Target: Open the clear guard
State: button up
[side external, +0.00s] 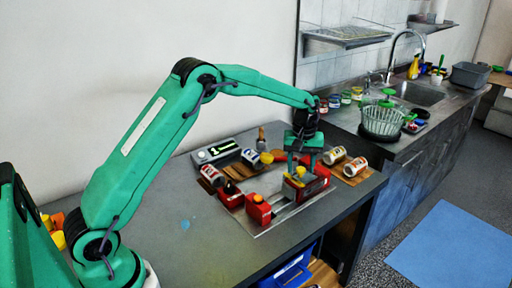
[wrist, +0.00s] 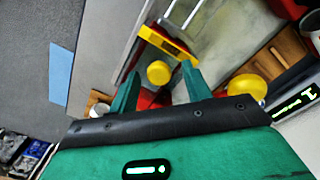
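My gripper (side external: 301,164) is over the right side of the station on the table. In the wrist view its two green fingers (wrist: 160,80) stand apart, with a round yellow knob (wrist: 158,73) showing between their tips. Beyond the knob is a yellow bar (wrist: 168,42) with a metal rod frame (wrist: 182,14) behind it. I cannot make out the clear guard's outline for certain. In the side view, my fingers partly hide the red block (side external: 313,185) and yellow part (side external: 296,178) below them. I cannot tell whether the fingers touch anything.
A grey device with a lit display (side external: 216,151) is at the back left. The table's front left (side external: 150,240) is mostly clear.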

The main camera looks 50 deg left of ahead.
jog(key=shift+r, duration=3.85)
jog(key=shift+r, duration=0.1)
